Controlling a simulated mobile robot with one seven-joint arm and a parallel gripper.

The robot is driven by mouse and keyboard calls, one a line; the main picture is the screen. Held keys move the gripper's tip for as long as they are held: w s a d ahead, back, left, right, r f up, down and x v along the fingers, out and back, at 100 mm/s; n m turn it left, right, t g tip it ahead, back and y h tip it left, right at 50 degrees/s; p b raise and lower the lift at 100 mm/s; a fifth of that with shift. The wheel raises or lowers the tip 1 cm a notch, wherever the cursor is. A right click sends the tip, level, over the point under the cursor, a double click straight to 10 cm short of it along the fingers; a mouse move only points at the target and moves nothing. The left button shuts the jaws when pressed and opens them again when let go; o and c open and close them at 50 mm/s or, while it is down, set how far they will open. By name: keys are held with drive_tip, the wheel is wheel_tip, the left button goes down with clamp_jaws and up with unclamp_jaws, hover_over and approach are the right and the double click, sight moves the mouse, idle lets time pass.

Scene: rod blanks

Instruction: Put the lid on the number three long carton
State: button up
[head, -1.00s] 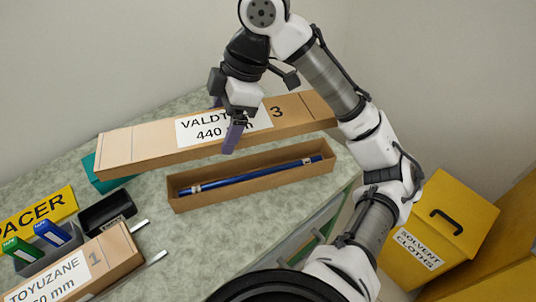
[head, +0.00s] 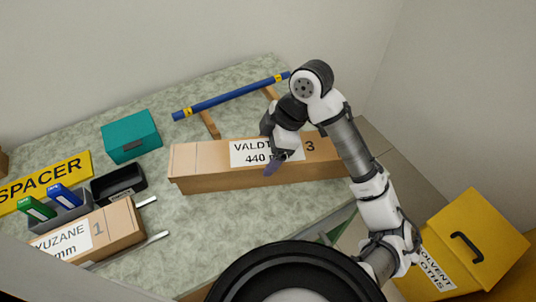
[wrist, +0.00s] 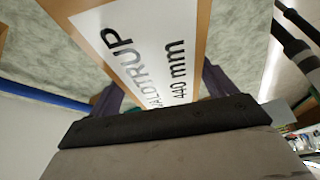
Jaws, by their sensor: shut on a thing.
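The long lid (head: 205,158), tan with a white label reading VALDTRUP 440 mm and a 3, lies level over the number three carton (head: 225,186). Only a low strip of the carton's front wall shows beneath it; the inside is hidden. I cannot tell whether the lid is fully down. My gripper (head: 276,162) is shut on the lid across its width, near the middle at the label. In the wrist view the lid (wrist: 192,28) runs between the two purple fingers.
Behind lies a blue rod (head: 230,96) on two wooden rests. To the left are a teal box (head: 131,137), a black tray (head: 118,184), a yellow SPACER sign (head: 45,180) and the number one carton (head: 122,228). A yellow solvent cloths bin (head: 478,240) stands at right.

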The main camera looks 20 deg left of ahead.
sight(268, 157)
drive_tip(key=shift+f, duration=1.45)
drive_tip(key=shift+f, duration=0.2)
drive_tip(key=o, duration=0.9)
drive_tip(key=shift+c, duration=0.2)
drive_tip(key=shift+r, duration=0.15)
drive_tip(key=shift+r, duration=0.2)
drive_tip(key=b+v, duration=0.1)
drive_tip(key=v, duration=1)
drive_tip(key=shift+d+r, duration=0.3)
